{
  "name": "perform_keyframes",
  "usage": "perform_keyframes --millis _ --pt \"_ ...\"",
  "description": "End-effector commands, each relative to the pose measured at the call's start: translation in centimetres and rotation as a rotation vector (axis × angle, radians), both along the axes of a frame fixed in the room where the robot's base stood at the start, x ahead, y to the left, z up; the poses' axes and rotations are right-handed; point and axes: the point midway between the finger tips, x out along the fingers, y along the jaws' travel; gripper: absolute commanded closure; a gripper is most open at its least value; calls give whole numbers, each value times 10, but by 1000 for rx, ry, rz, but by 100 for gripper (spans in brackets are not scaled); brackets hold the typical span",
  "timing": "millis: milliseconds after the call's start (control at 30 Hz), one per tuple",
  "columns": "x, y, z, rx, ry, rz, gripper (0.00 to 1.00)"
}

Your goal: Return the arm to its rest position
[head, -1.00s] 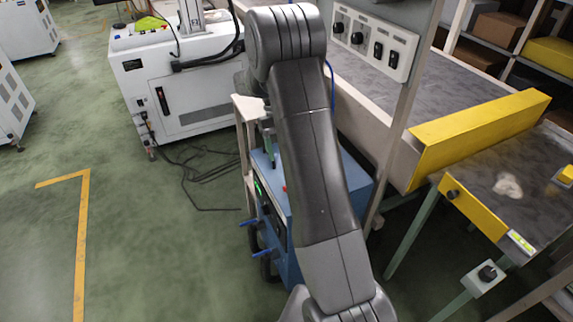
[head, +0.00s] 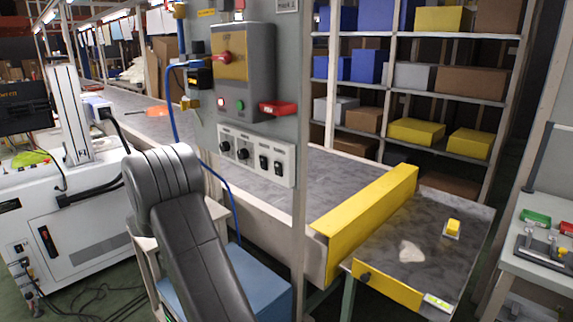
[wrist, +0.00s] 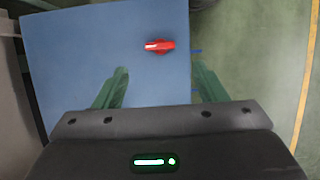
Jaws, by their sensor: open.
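My gripper (wrist: 161,88) shows in the wrist view with its two green fingers spread wide apart and nothing between them. It points down over a blue box-like surface (wrist: 85,45) with a red knob or handle (wrist: 160,46) on it. The knob lies beyond the fingertips, and I cannot tell how far below them it is.
The control panel (head: 245,90) on its post and the conveyor (head: 270,190) stand close to the right of my arm. A white machine (head: 75,225) stands on the left. A yellow guard (head: 368,220) crosses the conveyor end. Green floor (wrist: 255,60) is open beside the blue surface.

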Motion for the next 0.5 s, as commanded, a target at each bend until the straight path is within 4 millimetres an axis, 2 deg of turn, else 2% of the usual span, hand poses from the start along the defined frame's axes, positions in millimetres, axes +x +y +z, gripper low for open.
perform_keyframes --millis 33,200,500 --pt "-3 -4 -11 -3 4 0 35" --pt "-11 -14 -42 -2 3 0 35" --pt "-21 -25 -78 -1 2 -1 35"
